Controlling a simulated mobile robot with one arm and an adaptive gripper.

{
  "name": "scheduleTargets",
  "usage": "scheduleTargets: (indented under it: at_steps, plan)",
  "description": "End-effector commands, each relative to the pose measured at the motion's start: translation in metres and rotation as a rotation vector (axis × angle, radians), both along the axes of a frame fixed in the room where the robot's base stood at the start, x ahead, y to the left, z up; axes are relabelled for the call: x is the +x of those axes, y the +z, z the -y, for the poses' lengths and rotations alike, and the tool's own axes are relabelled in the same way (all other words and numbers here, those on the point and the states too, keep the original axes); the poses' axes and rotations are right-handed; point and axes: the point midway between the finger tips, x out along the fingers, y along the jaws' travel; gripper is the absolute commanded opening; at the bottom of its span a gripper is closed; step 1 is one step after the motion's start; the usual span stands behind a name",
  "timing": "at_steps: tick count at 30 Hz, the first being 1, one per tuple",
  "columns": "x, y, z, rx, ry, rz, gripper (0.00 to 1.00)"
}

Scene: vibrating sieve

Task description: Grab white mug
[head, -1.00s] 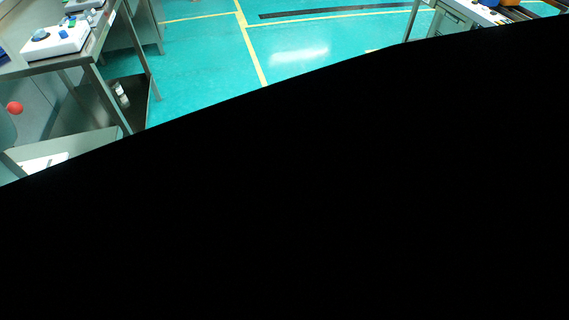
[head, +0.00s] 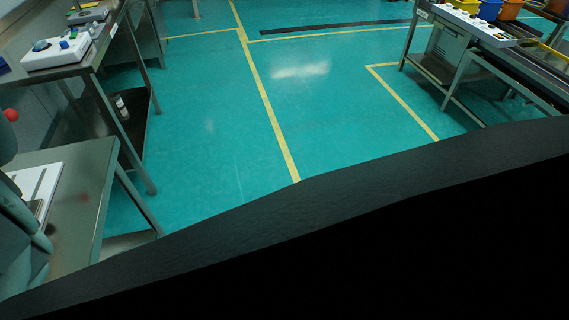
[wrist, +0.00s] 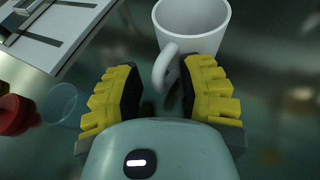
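The white mug (wrist: 193,24) is at the top middle of the wrist view, its rim facing up and its handle (wrist: 166,66) pointing toward my gripper. My gripper (wrist: 162,78) is open, with yellow and black fingers on either side of the handle's near end. The handle is closer to the right finger; I cannot tell whether they touch. The right finger hides a lower part of the mug. I do not make out the mug in the head view.
In the wrist view, a white plate-like fixture (wrist: 55,28) is at upper left, with a red object (wrist: 15,113) and clear round piece (wrist: 61,103) below. The head view shows steel benches (head: 100,190) left, a workstation (head: 480,30) right and clear green floor (head: 220,130) between.

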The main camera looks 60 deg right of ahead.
Motion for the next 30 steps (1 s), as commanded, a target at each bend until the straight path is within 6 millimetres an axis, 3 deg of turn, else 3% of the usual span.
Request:
scheduleTargets:
  at_steps: [1,10,30]
  plan:
    - [0.0002,0.0000,0.0003,0.000,-0.001,0.000,0.32]
    - [0.0006,0.0001,0.0005,0.000,-0.001,0.000,0.01]
    - [0.0010,0.0025,0.0010,0.000,-0.003,0.001,0.00]
